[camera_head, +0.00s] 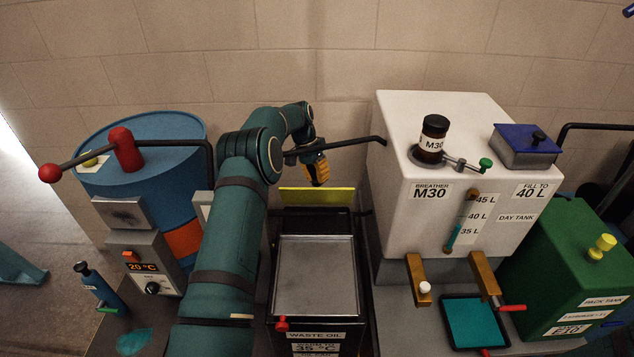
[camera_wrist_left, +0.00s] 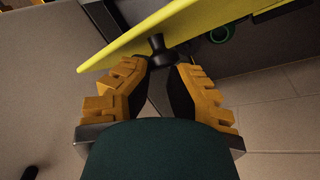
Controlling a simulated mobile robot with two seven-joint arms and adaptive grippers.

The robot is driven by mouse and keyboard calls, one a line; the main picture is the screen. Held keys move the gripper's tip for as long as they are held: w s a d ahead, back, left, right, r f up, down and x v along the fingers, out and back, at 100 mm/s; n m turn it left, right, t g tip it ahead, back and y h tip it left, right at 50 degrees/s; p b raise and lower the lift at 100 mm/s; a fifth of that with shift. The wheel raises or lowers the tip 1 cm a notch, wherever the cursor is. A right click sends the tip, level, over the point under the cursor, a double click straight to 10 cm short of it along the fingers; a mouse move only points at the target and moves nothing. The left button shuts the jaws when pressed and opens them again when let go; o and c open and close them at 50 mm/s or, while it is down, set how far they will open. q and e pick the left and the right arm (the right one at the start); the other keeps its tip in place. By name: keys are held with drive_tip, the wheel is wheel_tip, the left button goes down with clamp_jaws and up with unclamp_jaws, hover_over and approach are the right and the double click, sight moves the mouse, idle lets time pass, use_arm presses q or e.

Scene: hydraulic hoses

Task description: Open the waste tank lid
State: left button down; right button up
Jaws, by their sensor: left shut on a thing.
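The black waste oil tank (camera_head: 317,336) stands in the middle of the head view, with a grey rectangular surface (camera_head: 315,276) framed in its top. The yellow lid (camera_head: 317,197) shows as a narrow band at the tank's rear edge, raised off the top and steeply tilted. My left gripper (camera_head: 317,172) is just beyond the lid's upper edge. In the left wrist view, the yellow lid (camera_wrist_left: 190,28) slants across the top, and its black knob (camera_wrist_left: 158,45) sits between the fingertips of my left gripper (camera_wrist_left: 164,66), which is shut on it. My right gripper is not in view.
The white day tank (camera_head: 455,215) stands close on the right, with a black pipe (camera_head: 355,143) reaching towards my gripper. A blue drum (camera_head: 150,185) with a red-knobbed lever (camera_head: 50,172) stands left. A green box (camera_head: 565,265) is far right. A wall is behind.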

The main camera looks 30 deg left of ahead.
use_arm(q)
drive_tip(key=shift+w+a+f, duration=0.2)
drive_tip(key=shift+a+f, duration=0.15)
drive_tip(key=shift+f, duration=0.15)
drive_tip(key=shift+w+a+f, duration=0.2)
drive_tip(key=shift+a+f, duration=0.1)
drive_tip(key=shift+f, duration=0.15)
drive_tip(key=shift+w, duration=0.1)
drive_tip(key=c, duration=0.9)
unclamp_jaws()
drive_tip(key=shift+a+f, duration=0.1)
drive_tip(key=shift+a, duration=0.05)
drive_tip(key=shift+o, duration=1)
drive_tip(key=shift+w+a+f, duration=0.1)
drive_tip(key=shift+a, duration=0.15)
drive_tip(key=shift+w+d+r, duration=0.1)
drive_tip(key=shift+d+r, duration=0.1)
drive_tip(key=shift+r, duration=0.05)
drive_tip(key=shift+r, duration=0.1)
wheel_tip(320, 180, up, 10)
